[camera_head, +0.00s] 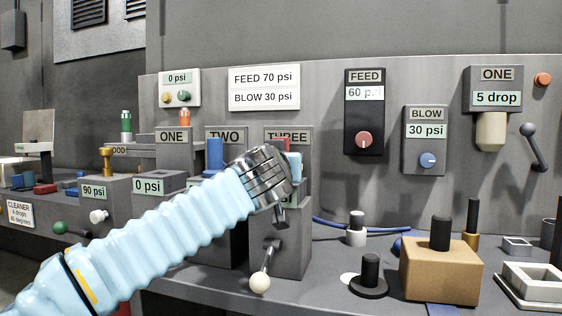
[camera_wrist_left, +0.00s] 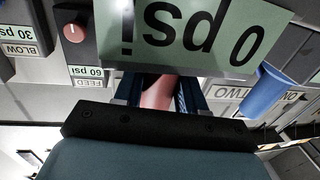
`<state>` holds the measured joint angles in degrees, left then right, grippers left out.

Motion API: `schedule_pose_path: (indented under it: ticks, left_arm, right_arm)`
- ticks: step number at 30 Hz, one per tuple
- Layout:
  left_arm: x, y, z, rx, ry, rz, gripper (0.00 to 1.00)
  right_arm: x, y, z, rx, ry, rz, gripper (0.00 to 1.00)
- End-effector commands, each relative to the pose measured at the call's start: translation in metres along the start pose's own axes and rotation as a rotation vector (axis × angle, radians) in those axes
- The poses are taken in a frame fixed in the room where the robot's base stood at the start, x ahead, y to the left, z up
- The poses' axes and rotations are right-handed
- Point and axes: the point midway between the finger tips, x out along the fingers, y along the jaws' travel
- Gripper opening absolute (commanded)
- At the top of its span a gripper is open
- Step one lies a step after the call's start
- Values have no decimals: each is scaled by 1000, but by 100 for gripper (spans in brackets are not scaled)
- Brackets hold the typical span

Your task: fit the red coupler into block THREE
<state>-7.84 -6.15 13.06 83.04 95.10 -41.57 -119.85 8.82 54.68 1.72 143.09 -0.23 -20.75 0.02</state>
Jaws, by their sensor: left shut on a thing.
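My left gripper (camera_wrist_left: 160,92) is shut on the red coupler (camera_wrist_left: 158,97), which shows between its dark blue fingers in the left wrist view. In the head view my left wrist hides most of the gripper, and only a small red part (camera_head: 280,145) shows beside it, just in front of the label of block THREE (camera_head: 302,137). A large 0 psi display (camera_wrist_left: 190,35) is close to the fingers in the wrist view. Whether the coupler touches or sits in the block is hidden. My right gripper is not in view.
A blue coupler (camera_head: 214,155) stands upright at block TWO (camera_head: 225,134), just left of my gripper. Block ONE (camera_head: 172,136) is farther left. A lever with a cream knob (camera_head: 260,283) sticks out below my wrist. A tan box (camera_head: 440,272) stands on the bench at right.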

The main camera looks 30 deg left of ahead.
Motion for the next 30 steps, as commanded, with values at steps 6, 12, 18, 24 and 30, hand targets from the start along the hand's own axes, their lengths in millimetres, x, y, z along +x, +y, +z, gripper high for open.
schedule_pose_path:
  ticks: [6,12,18,24,30]
  left_arm:
    - [0,0,0,0,1,0,5]
    - [0,0,0,0,1,0,63]
    - [0,0,0,0,0,0,70]
    - [-5,0,0,0,0,1,70]
    - [-41,0,-1,0,3,3,70]
  right_arm:
    - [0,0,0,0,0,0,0]
    - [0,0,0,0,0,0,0]
    - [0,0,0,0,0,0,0]
    - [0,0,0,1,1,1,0]
    - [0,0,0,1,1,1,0]
